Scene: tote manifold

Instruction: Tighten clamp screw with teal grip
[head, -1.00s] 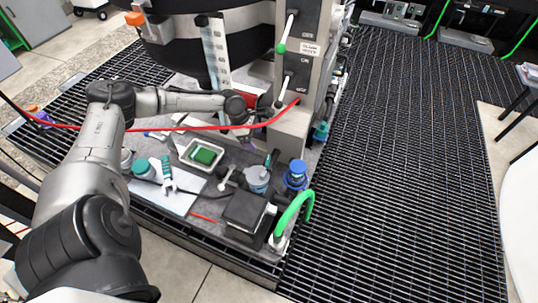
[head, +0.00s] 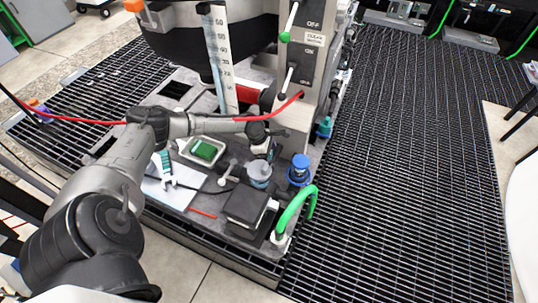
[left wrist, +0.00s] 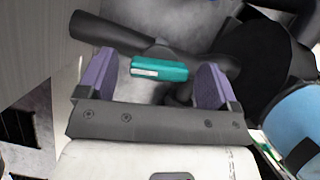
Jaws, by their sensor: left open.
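The clamp screw's teal grip (left wrist: 158,69) shows in the left wrist view as a short teal cylinder next to a dark rod (left wrist: 115,32). My left gripper (left wrist: 152,85) has two purple fingers, spread wide, with the teal grip in view between them. I cannot tell whether either finger touches it. In the head view my left gripper (head: 270,150) is at the foot of the grey switch column, small and partly hidden by my wrist. The teal grip cannot be made out clearly there. My right gripper is not in view.
A tray with a green sponge (head: 204,150), a grey bottle (head: 259,173), a blue-capped bottle (head: 299,169), a black box (head: 246,206) and a green hooked tube (head: 297,204) stand close by. The grated floor at right is clear.

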